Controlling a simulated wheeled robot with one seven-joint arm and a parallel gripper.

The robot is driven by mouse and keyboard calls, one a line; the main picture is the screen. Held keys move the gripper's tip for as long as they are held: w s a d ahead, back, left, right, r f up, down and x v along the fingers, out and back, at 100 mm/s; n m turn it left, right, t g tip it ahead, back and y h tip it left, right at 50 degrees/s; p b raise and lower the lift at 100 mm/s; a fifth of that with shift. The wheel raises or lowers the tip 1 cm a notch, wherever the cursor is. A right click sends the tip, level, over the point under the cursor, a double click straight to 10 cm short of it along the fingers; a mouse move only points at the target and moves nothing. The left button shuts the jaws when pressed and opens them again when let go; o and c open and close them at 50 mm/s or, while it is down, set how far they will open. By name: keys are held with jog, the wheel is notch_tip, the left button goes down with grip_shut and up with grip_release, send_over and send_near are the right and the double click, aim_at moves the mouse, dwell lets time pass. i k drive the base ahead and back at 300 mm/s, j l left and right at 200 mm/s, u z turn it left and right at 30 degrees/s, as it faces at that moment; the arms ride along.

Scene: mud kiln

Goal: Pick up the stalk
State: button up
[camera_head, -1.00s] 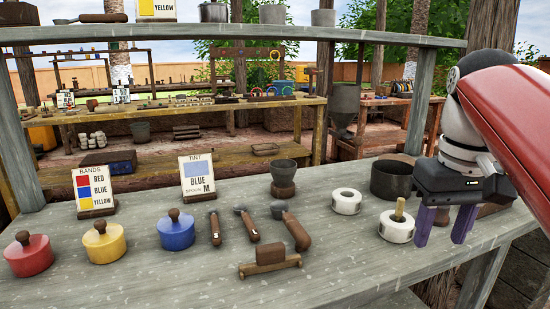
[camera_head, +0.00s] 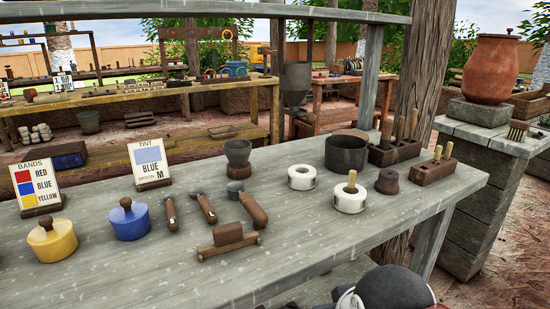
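No single thing is clearly marked as the stalk. A short pale wooden stick (camera_head: 352,181) stands upright in the hole of a white round piece (camera_head: 350,201) on the grey workbench (camera_head: 300,247). Short pale sticks (camera_head: 449,150) also stand in a low brown wooden block (camera_head: 432,174) at the bench's right end. Dark thin handles (camera_head: 413,122) stand in another brown block (camera_head: 390,157) behind it. My gripper's fingers are out of view; only part of my arm shows at the bottom edge, well in front of these things.
A dark pot (camera_head: 346,155), a second white round piece (camera_head: 301,178) and a brown spool-like piece (camera_head: 387,182) stand close around the upright stick. Spoons, lidded pots and sign cards fill the left. The bench's front right surface is bare. A clay jar (camera_head: 490,70) stands right.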

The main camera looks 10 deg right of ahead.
aim_at(438, 151)
jog(key=z, duration=1.1)
jog(key=l, duration=0.4)
jog(key=i+l, duration=0.1)
jog(key=l, duration=0.3)
